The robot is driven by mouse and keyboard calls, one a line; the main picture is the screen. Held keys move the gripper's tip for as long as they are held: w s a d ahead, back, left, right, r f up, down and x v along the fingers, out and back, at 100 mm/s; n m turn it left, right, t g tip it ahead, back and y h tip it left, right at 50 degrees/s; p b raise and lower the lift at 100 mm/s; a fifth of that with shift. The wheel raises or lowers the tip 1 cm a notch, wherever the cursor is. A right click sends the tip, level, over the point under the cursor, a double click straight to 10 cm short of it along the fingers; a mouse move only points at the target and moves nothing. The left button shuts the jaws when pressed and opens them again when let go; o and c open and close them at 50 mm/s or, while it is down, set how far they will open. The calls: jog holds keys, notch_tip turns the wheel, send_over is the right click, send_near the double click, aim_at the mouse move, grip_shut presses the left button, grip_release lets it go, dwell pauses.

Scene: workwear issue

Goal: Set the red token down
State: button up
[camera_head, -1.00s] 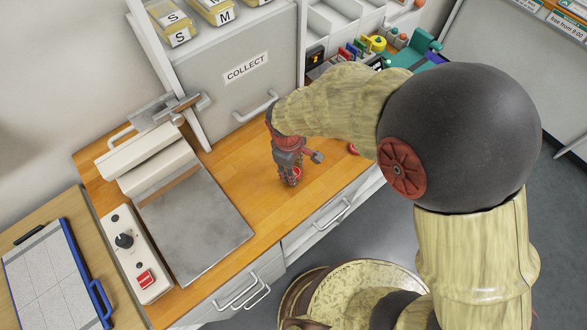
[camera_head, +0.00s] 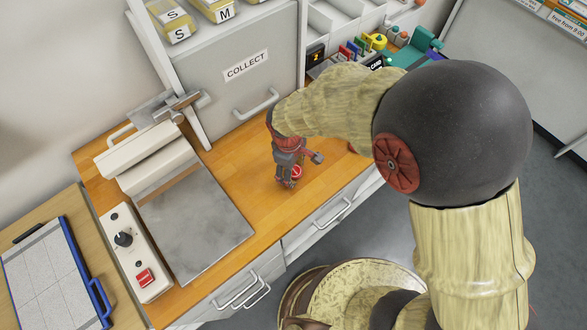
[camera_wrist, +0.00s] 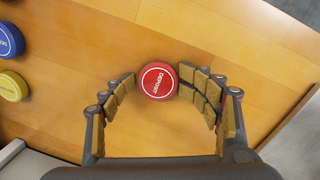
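The red token (camera_wrist: 158,80), a round disc marked DEPOSIT, lies face up between my fingertips in the wrist view. It appears to rest on the wooden worktop (camera_wrist: 225,45). In the head view the token (camera_head: 296,172) shows as a small red spot at my fingertips. My gripper (camera_wrist: 156,80) is open around it and points down. A narrow gap shows between the left finger and the token. The right fingertip is very close to the token's edge, and I cannot tell whether it touches.
A blue token (camera_wrist: 8,40) and a yellow token (camera_wrist: 12,86) lie left in the wrist view. In the head view, a metal plate (camera_head: 195,225) is left of my gripper and the COLLECT panel (camera_head: 235,85) stands behind. The worktop's front edge is near.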

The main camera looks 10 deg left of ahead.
jog(key=shift+s+d, duration=0.1)
notch_tip(320, 180, up, 13)
jog(key=p, duration=0.3)
jog(key=d+r+m+t+y, duration=0.15)
jog(key=d+r+m, duration=0.45)
jog(key=d+r, duration=0.65)
jog(key=s+d+r+m+t, duration=0.3)
jog(key=s+d+r+m, duration=0.3)
jog(key=d, duration=0.8)
jog(key=shift+s+m+h, duration=0.45)
jog(key=shift+s+m, duration=0.75)
jog(key=shift+s, duration=0.75)
jog(key=shift+r+t, duration=0.1)
jog(key=shift+t, duration=0.15)
